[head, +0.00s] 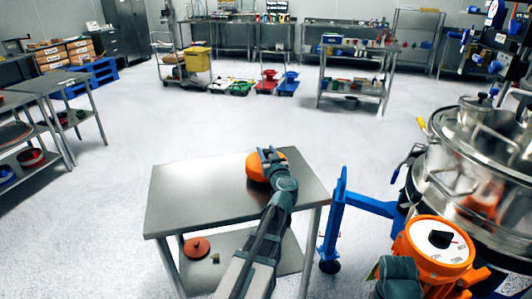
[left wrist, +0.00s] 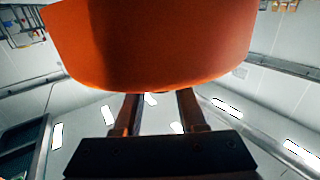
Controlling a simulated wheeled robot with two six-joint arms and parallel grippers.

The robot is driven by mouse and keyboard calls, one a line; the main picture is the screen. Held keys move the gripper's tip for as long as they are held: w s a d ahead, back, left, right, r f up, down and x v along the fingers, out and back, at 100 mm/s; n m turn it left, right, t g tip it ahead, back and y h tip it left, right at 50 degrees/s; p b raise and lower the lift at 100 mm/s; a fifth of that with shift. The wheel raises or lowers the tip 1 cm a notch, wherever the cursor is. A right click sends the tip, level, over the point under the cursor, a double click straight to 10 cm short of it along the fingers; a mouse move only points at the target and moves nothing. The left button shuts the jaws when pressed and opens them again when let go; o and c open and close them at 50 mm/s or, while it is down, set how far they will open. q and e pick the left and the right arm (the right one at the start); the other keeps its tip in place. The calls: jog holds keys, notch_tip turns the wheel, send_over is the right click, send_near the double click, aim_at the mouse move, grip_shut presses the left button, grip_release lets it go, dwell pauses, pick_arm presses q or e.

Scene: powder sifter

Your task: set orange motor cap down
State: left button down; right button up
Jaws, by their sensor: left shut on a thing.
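The orange motor cap (head: 256,168) is at the far middle of a steel table (head: 195,195). My left gripper (head: 270,155) is shut on the cap, reaching it from the right side. I cannot tell whether the cap touches the tabletop. In the left wrist view the cap (left wrist: 150,45) fills the upper middle, and the two fingers (left wrist: 160,112) run up to its edge, where their tips are hidden. The orange motor (head: 432,247), with a pale top and a dark knob, stands at the lower right.
The rest of the tabletop is bare. The lower shelf holds a reddish round part (head: 197,247). A blue wheeled frame (head: 335,222) stands right of the table, beside the steel sifter (head: 455,195). Open floor lies behind the table.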

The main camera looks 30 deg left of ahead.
pick_arm(q)
jog(key=shift+f+b, duration=0.35)
jog(key=shift+f, duration=0.15)
jog(key=shift+c, duration=2.4)
grip_release()
jog(key=shift+r, duration=0.1)
jog(key=shift+r, duration=0.15)
jog(key=shift+r+p, duration=0.45)
jog(key=shift+p, duration=0.25)
jog(key=v, duration=1.2)
